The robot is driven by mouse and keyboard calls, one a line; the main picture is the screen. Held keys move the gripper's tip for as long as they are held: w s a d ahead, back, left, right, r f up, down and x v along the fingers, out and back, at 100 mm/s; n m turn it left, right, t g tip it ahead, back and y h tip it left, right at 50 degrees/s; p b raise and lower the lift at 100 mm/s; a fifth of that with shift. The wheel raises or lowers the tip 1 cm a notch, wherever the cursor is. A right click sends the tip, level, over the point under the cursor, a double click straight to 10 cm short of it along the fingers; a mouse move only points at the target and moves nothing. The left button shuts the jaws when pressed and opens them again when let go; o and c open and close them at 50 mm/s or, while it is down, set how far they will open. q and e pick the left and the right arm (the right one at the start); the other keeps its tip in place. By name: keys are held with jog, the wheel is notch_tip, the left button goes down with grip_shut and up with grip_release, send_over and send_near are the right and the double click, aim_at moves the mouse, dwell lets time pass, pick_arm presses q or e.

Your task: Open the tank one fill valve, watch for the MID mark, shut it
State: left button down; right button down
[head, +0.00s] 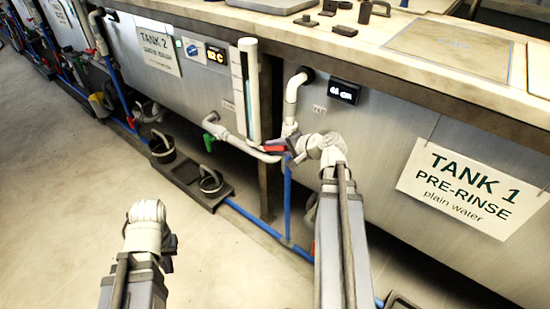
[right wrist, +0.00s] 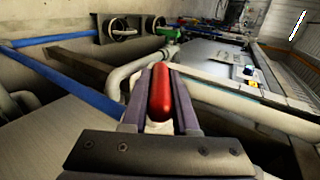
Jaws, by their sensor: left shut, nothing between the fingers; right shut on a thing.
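The red valve handle (head: 274,149) sits on the pipework below the white pipe at the left end of tank one (head: 390,145). My right gripper (head: 284,146) is shut on this handle. In the right wrist view the red handle (right wrist: 161,98) lies lengthwise between the two fingers. Tank one carries a "TANK 1 PRE-RINSE plain water" sign (head: 468,188) and a small dark display (head: 344,91) with digits too blurred to read surely. No MID mark is legible. My left gripper (head: 168,254) is shut and empty, low over the floor.
A clear level tube (head: 249,90) stands left of the dark post. Tank 2 (head: 195,95) has a green-handled valve (head: 209,141). Black buckets (head: 211,182) stand on a floor tray below. Blue pipe (head: 250,218) runs along the floor. Open floor lies at left.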

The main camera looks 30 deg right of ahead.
jog(key=t+b, duration=0.1)
jog(key=b, duration=0.1)
jog(key=t+y+b, duration=0.1)
jog(key=b, duration=0.2)
jog(key=t+y+b, duration=0.1)
jog(key=t+b, duration=0.1)
jog(key=shift+a+f+b, duration=0.1)
jog(key=shift+f+b, duration=0.2)
jog(key=shift+f, duration=0.1)
jog(key=shift+r+t+y+b, duration=0.4)
jog(key=shift+t+b, duration=0.4)
jog(key=shift+b, duration=0.35)
jog(key=c, duration=0.7)
grip_release()
